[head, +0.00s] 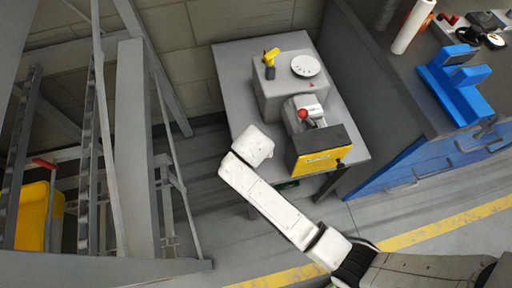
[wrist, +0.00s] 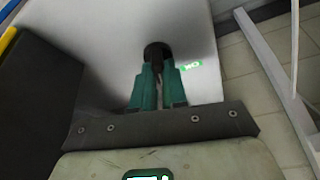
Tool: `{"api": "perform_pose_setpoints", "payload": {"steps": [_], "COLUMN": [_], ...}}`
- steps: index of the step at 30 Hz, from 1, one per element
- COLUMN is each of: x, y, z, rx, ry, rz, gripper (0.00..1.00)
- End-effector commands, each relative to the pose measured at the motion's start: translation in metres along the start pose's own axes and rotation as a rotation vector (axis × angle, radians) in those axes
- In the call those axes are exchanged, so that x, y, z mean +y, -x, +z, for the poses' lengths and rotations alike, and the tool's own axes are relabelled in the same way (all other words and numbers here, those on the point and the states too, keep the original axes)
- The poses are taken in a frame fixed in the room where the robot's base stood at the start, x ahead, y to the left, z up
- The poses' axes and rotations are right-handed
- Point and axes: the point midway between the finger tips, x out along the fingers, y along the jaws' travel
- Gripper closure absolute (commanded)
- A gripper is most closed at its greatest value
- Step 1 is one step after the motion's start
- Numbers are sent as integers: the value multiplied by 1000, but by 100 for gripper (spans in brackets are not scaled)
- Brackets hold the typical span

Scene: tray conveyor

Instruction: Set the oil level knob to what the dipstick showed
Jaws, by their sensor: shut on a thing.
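In the wrist view my gripper (wrist: 159,80) has its two teal fingers closed around a dark round knob (wrist: 157,50). The knob stands on a light grey surface, with a small green label (wrist: 191,66) beside it that seems to read OIL. In the head view my white arm covers the front left of the grey table, so fingertips and knob are hidden there. Any pointer or scale on the knob cannot be made out. A yellow-handled piece (head: 270,58), perhaps the dipstick, stands at the back left of the grey block (head: 268,100).
A white dial (head: 305,66) sits on the block. A red-knobbed device (head: 303,113) and a black-and-yellow box (head: 320,148) stand right of my arm. A blue stand (head: 455,85) is on the workbench at right. A grey metal frame (head: 135,140) stands at left.

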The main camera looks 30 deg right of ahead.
Motion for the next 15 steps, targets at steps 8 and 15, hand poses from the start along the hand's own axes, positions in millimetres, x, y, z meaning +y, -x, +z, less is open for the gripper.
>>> {"api": "perform_pose_setpoints", "payload": {"steps": [8,15], "x": [-2,-2], "y": [0,0], "z": [-1,-1], "rx": [1,1], "ry": [-212,-358], "rz": [89,148], "gripper": [100,100]}}
